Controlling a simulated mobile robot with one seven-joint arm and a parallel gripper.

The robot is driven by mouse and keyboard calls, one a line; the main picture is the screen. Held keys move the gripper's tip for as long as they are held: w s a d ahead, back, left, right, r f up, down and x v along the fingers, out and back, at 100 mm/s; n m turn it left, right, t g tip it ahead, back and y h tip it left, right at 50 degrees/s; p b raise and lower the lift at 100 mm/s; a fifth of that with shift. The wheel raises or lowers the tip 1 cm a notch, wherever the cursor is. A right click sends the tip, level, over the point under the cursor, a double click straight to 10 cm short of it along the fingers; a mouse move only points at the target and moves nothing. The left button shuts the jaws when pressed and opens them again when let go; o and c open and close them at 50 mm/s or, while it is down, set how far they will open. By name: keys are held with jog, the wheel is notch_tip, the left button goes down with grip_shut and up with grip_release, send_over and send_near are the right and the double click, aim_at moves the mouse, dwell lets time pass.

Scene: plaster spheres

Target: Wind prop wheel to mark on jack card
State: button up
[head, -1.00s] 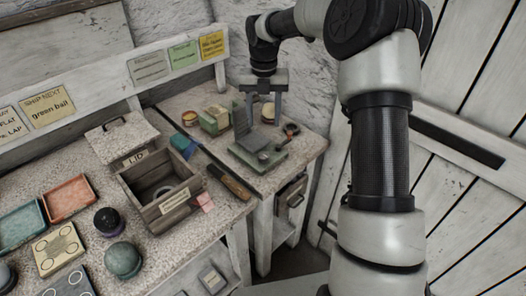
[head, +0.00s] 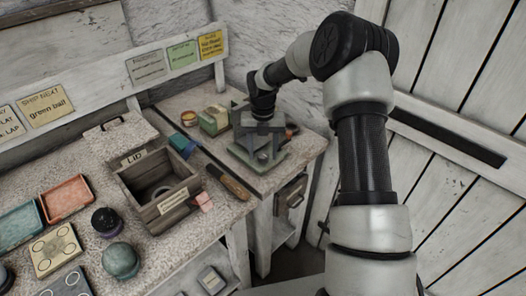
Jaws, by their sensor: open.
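A green jack-like device (head: 250,159) stands near the right end of the bench. A small dark and reddish part, possibly its wheel (head: 291,130), shows at its right side, mostly hidden behind my gripper. My gripper (head: 260,140) is open and points down, low over the device. I cannot tell whether its fingers touch anything. A grey card (head: 146,68), a green card (head: 182,54) and a yellow card (head: 210,45) hang on the back rail. Their writing is too small to read, so I cannot tell which is the jack card.
A green box (head: 213,121) and a small round tin (head: 188,118) stand behind the device. A green ball (head: 121,261) and trays are further left. A plank door (head: 460,190) is at right.

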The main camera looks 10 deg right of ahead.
jog(key=c, duration=1.1)
jog(key=shift+m, duration=0.3)
